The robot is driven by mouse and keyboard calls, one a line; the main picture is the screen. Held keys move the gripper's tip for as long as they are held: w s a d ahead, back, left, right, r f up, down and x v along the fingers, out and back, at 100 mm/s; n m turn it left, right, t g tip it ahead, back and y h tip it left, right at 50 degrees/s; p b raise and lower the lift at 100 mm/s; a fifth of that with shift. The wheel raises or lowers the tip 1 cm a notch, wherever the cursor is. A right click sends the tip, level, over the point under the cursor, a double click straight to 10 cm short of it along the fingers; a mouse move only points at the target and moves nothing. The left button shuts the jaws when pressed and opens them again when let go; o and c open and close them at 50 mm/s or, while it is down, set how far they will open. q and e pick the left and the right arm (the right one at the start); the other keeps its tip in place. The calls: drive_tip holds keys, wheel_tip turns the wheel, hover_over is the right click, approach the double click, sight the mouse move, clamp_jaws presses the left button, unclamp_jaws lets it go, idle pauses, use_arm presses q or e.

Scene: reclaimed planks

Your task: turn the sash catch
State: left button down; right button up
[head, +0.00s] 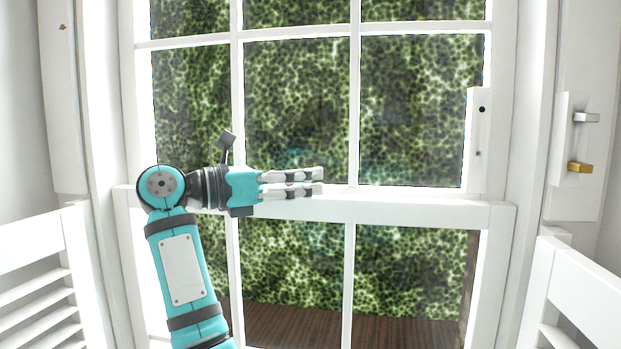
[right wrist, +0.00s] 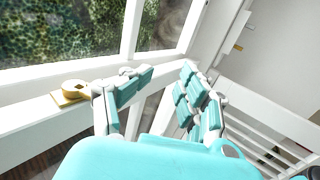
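The sash catch (right wrist: 72,93) is a small brass fitting with a round top. In the right wrist view it sits on the white meeting rail (right wrist: 40,117), left of my fingers and apart from them. I cannot make it out in the head view, where my right gripper and forearm cover part of the rail (head: 420,211). My right gripper (head: 321,181) lies across the rail in the head view, fingers pointing right. In the right wrist view my right gripper (right wrist: 164,75) has its fingers spread with nothing between them. My left gripper is in neither view.
A grey lever (head: 586,117) and a brass lever (head: 580,167) are on the right window frame. White louvred shutters stand at the lower left (head: 40,285) and lower right (head: 570,300). White glazing bars (head: 354,90) divide the panes. The rail right of my gripper is clear.

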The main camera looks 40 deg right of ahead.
drive_tip(key=a+p, duration=0.1)
drive_tip(key=a, duration=1.2)
drive_tip(key=shift+s+f, duration=0.2)
drive_tip(key=shift+f, duration=0.1)
idle(0.4)
drive_tip(key=shift+d, duration=0.1)
idle(0.3)
